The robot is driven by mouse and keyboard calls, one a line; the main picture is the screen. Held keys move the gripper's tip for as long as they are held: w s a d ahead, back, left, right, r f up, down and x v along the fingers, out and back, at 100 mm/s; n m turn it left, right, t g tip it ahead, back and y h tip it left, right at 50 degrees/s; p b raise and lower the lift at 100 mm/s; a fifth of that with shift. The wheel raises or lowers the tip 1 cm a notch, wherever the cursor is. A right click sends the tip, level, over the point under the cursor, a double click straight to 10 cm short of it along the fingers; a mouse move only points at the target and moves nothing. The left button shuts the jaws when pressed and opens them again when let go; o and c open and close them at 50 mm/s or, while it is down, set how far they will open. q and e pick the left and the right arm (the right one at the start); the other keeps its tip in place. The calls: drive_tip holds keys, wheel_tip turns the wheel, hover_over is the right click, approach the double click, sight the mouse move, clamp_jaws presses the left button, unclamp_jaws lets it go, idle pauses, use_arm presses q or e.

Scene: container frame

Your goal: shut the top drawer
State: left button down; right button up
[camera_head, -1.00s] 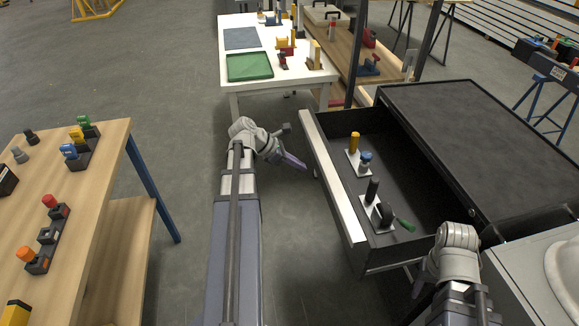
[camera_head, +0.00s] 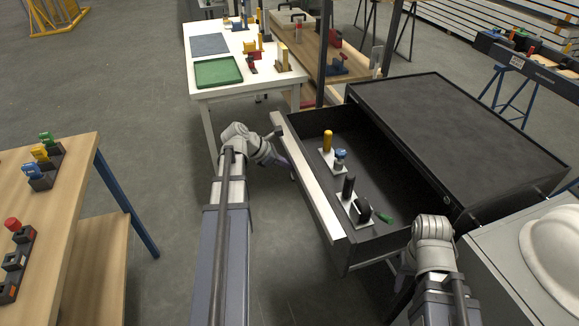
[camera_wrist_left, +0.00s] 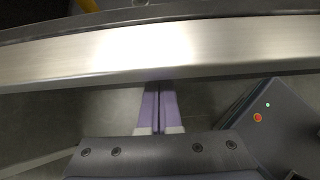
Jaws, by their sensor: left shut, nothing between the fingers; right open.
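The top drawer (camera_head: 318,207) stands pulled out to the left of the black cabinet (camera_head: 450,125). Its silver front strip faces my left arm and also spans the left wrist view (camera_wrist_left: 110,55). My left gripper (camera_wrist_left: 158,88) is shut and empty, with its tips at the strip's lower edge in that view; I cannot tell if they touch. In the head view the left gripper is outside the drawer front, its fingers partly hidden by it. My right gripper (camera_head: 401,272) is open, low beside the drawer's near end, and mostly hidden by its wrist.
The drawer holds a yellow-topped piece (camera_head: 328,141), a blue-topped piece (camera_head: 340,157), black pieces and a green handle (camera_head: 385,217). A white table with a green tray (camera_head: 217,72) stands behind. A wooden table (camera_head: 70,190) is at left. A white helmet (camera_head: 555,250) lies at right.

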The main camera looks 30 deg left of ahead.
use_arm(q)
drive_tip(key=w+d, duration=1.8)
drive_tip(key=w, duration=0.4)
drive_tip(key=shift+d, duration=0.4)
drive_tip(key=shift+w, duration=0.1)
drive_tip(key=s+a+r+p, duration=0.7)
drive_tip(key=s, duration=0.2)
drive_tip(key=shift+a, duration=0.25)
